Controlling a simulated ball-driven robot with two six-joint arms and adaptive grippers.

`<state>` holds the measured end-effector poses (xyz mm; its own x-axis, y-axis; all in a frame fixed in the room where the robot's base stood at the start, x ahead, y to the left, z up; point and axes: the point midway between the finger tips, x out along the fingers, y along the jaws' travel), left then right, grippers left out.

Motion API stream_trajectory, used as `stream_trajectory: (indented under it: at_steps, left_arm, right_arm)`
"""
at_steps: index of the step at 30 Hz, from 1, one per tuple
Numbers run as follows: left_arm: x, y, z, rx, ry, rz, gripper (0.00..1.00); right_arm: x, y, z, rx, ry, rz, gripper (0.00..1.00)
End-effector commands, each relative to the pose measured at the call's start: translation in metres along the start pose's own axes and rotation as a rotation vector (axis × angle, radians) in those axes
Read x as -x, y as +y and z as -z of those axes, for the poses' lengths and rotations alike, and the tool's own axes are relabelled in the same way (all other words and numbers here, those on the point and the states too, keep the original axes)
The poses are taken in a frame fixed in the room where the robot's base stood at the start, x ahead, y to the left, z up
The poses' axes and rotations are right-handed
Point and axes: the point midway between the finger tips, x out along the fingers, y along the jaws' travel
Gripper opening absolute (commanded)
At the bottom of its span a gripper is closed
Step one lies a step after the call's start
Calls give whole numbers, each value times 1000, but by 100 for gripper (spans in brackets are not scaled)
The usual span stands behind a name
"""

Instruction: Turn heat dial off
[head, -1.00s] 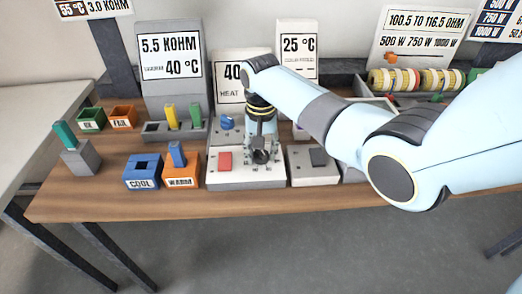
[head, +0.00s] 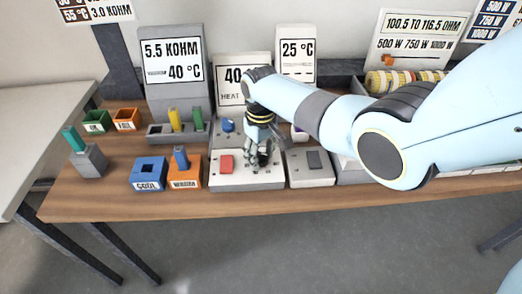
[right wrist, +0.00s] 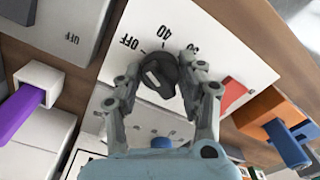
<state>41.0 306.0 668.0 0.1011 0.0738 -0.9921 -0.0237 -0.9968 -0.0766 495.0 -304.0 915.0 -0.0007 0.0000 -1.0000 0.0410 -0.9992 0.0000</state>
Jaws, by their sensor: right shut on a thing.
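The heat dial is a dark round knob (right wrist: 160,79) on a white-topped control box (head: 240,183), with OFF, 40 and further marks printed around it. It shows in the right wrist view, with a pale mark on its face; I cannot tell exactly which label it points at. My right gripper (head: 263,158) reaches down onto the box from the right. Its two fingers stand on either side of the dial and are shut on it. In the head view the fingers mostly hide the dial. My left gripper is not in view.
A red button (head: 226,163) and a blue knob (head: 228,125) are close to the gripper. A grey switch box (head: 312,168) stands to the right. Orange WARM (head: 184,184) and blue COOL (head: 147,186) blocks stand to the left. A HEAT sign (head: 231,96) rises behind.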

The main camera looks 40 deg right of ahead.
Motion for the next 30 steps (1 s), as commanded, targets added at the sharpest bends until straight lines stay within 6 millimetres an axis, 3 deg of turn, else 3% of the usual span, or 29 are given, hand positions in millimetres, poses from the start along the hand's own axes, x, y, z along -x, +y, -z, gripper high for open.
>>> stream_trajectory:
  at_steps: [12,28,29,30]
  left_arm:
    - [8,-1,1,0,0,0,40]
    - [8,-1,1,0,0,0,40]
    - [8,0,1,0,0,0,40]
    - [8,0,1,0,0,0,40]
  right_arm:
    - [1,0,1,186,3,0,7]
    - [0,0,1,211,3,1,7]
    - [0,0,1,211,3,1,40]
    - [0,0,1,211,3,1,46]
